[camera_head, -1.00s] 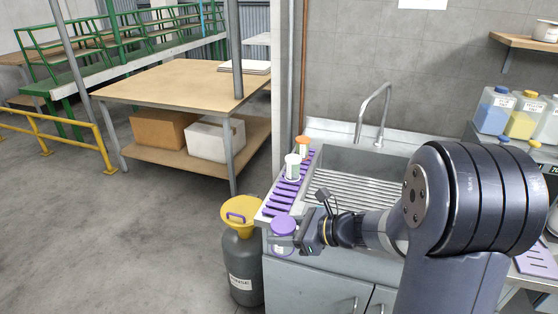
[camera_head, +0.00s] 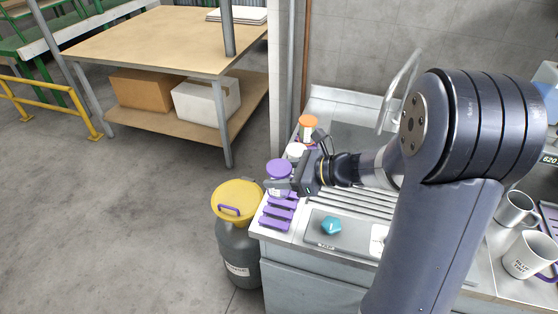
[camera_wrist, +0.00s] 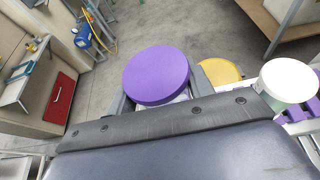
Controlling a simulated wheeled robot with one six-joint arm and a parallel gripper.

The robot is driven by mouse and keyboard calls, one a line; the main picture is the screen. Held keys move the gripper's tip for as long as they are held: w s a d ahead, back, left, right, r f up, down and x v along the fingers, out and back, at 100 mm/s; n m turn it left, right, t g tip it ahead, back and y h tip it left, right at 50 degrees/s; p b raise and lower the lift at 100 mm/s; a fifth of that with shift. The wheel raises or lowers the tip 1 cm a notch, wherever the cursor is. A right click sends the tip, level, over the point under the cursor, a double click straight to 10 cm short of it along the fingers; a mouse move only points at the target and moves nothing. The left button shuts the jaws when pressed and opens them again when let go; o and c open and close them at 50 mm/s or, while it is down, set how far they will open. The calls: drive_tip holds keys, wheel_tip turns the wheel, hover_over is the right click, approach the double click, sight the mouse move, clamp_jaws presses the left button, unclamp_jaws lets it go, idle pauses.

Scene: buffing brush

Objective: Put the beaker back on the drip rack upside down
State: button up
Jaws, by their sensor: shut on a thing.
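My gripper (camera_head: 292,186) is shut on a beaker with a purple round end (camera_head: 279,168). The purple end faces up, and the paler body below it is partly hidden by the fingers. The same purple disc (camera_wrist: 157,75) fills the middle of the wrist view. The purple-slatted drip rack (camera_head: 277,224) lies at the left edge of the sink counter. The beaker is over the rack's middle, close to the white-ended beaker; whether it touches the slats I cannot tell.
A white-ended beaker (camera_head: 296,150) and an orange-ended one (camera_head: 309,122) stand farther back on the rack. A grey drum with a yellow funnel lid (camera_head: 237,198) stands left of the counter. A teal object (camera_head: 331,226) lies right of the rack; mugs (camera_head: 528,254) stand far right.

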drive_tip(key=shift+s+f+b, duration=0.1)
drive_tip(key=shift+f+b, duration=2.35)
drive_tip(key=shift+f, duration=0.5)
drive_tip(key=shift+f+b, duration=0.45)
drive_tip(key=shift+f, duration=0.05)
drive_tip(key=o, duration=1.2)
drive_tip(key=shift+d, duration=0.1)
drive_tip(key=shift+c, duration=0.2)
drive_tip(key=v, duration=1)
drive_tip(key=shift+s+d+r, duration=0.2)
drive_tip(key=shift+d, duration=0.15)
drive_tip(key=shift+a, duration=0.15)
